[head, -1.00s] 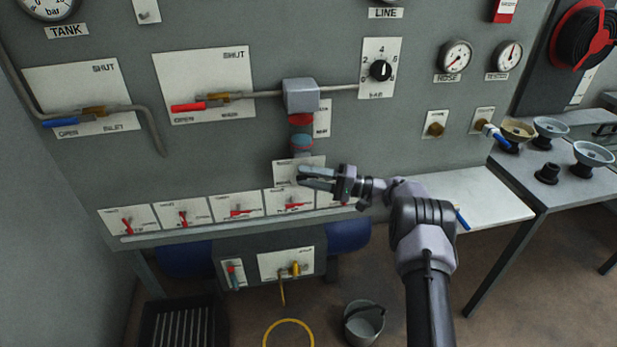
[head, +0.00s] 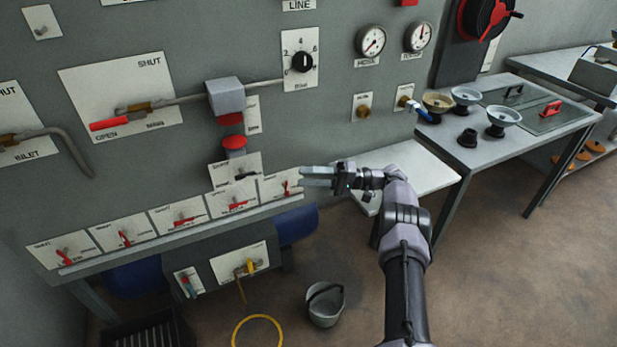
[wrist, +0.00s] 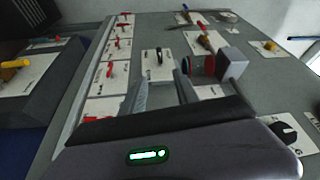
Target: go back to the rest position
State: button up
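My gripper (head: 303,177) is in front of the lower right of the grey panel (head: 200,60), at the height of the row of small switch plates. Its two fingers point left and stand apart with nothing between them. In the wrist view the open fingers (wrist: 163,80) reach toward a white plate with a black lever (wrist: 159,58). The head view shows this plate (head: 225,180) to the left of the fingertips, below a red button (head: 234,143). I cannot tell how far the fingers are from the panel.
Several red-levered plates (head: 176,220) line the panel's lower ledge. A white shelf (head: 415,170) and a table with bowls (head: 560,120) stand at the right. A bucket (head: 325,304) and a yellow ring (head: 257,332) are on the floor. The floor at the right is open.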

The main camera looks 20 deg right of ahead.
dwell(0.3)
jog(key=s+a+r+g+h, duration=0.3)
jog(key=s+a+r+h, duration=0.1)
jog(key=a+r, duration=0.45)
jog(key=s+a+r+g+h, duration=0.2)
jog(key=s+a+r+h, duration=0.15)
jog(key=a+r, duration=0.5)
jog(key=s+a+r+m+h, duration=0.1)
jog(key=s+a+r+h, duration=0.1)
jog(key=s, duration=0.4)
jog(key=s+a+r+h, duration=0.2)
jog(key=s, duration=0.5)
jog(key=s+f+t+h, duration=0.1)
jog(key=s+f+h, duration=0.1)
jog(key=s, duration=0.6)
jog(key=s+f+m+t+h, duration=0.1)
jog(key=s+f+t+h, duration=0.1)
jog(key=s, duration=0.6)
jog(key=shift+s+d+f+t, duration=0.25)
jog(key=shift+d+f+t, duration=0.05)
jog(key=shift+d, duration=0.1)
